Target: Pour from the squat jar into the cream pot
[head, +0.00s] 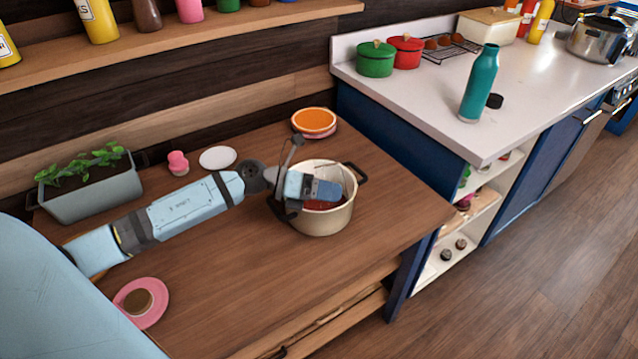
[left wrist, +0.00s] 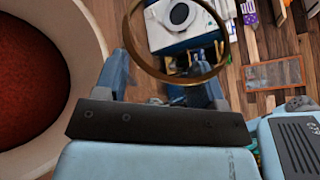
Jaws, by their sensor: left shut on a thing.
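The cream pot (head: 325,221) stands on the wooden table with dark red contents inside. Its pale wall and rim also show at the left of the left wrist view (left wrist: 90,45), around the red contents (left wrist: 30,80). My left gripper (head: 322,189) is over the pot's mouth and hides part of it. In the left wrist view, its fingers (left wrist: 170,75) are on either side of a clear vessel with a brownish ring (left wrist: 183,80), which seems to be the squat jar. The jar is hard to make out in the head view; its tilt and contents cannot be told. My right gripper is not in view.
A planter (head: 90,190), pink cup (head: 178,163), white saucer (head: 217,158) and orange-topped round dish (head: 314,122) are along the table's back. A pink plate (head: 155,298) is near the front left. A teal bottle (head: 480,85) stands on the white counter. The table's front middle is clear.

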